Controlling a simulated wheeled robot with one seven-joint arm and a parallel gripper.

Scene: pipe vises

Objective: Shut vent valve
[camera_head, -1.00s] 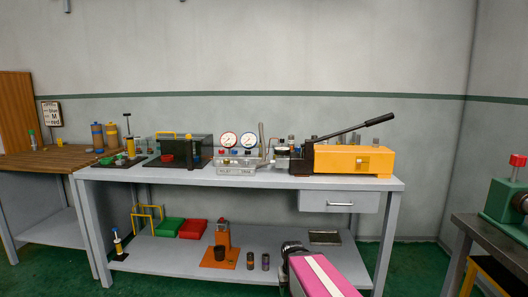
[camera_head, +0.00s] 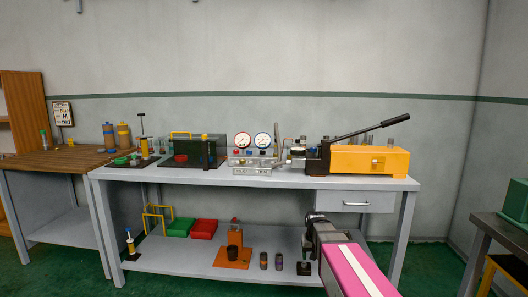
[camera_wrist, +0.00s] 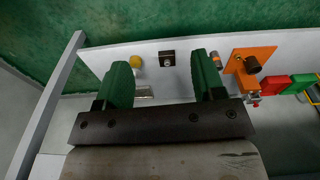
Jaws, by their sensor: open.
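A clear valve block (camera_head: 252,169) stands on the grey bench, below two round gauges (camera_head: 252,141). Small red (camera_head: 236,153) and blue (camera_head: 262,154) knobs show on it; I cannot tell which part is the vent valve or how it is set. A yellow hand pump (camera_head: 370,160) with a long black lever (camera_head: 365,128) stands to its right. My gripper (camera_head: 317,220) is below the bench top, in front of the lower shelf, apart from the valve block. In the wrist view its green fingers (camera_wrist: 160,65) are spread with nothing held between them.
The lower shelf (camera_head: 190,262) carries green and red trays (camera_head: 191,229), an orange plate (camera_head: 232,257) with a dark cup, small cylinders (camera_head: 271,261) and a black block (camera_wrist: 168,58). A drawer (camera_head: 355,202) hangs under the bench at right.

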